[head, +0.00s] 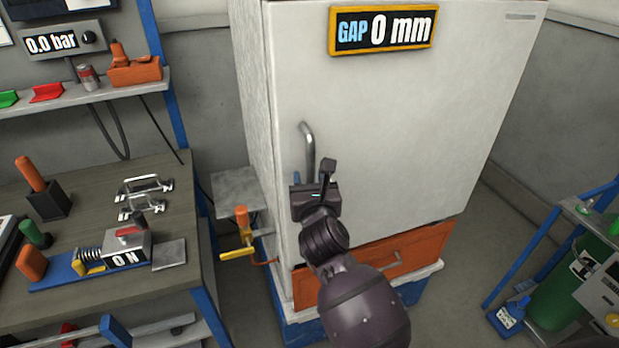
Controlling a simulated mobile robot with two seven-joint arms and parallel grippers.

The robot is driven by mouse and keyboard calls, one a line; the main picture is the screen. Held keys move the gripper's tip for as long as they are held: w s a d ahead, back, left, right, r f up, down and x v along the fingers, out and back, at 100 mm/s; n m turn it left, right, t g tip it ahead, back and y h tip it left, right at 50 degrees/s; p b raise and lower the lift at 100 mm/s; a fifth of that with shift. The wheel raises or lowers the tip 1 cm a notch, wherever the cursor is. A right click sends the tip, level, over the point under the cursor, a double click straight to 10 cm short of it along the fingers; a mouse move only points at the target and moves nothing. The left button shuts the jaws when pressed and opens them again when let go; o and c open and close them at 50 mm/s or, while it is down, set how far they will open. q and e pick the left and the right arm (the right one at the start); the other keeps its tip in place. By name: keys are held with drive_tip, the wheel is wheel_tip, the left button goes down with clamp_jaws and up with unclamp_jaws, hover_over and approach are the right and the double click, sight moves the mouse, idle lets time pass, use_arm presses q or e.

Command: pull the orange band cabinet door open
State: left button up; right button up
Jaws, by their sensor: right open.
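The cabinet door (390,130) is a large pale panel that looks shut, with an orange band (420,250) across the cabinet's lower front. A sign (381,31) at its top reads "GAP 0 mm". A grey bar handle (309,142) stands upright near the door's left edge. My right gripper (313,176) is open at the handle's lower end, which it hides. I cannot tell whether the fingers are around the handle or touching it. My left gripper is not in view.
A workbench (100,185) with tools and a block marked "ON" stands at left. The floor (450,280) between is clear.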

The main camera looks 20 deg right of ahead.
drive_tip(key=shift+w, duration=0.25)
drive_tip(key=shift+c, duration=0.3)
clamp_jaws()
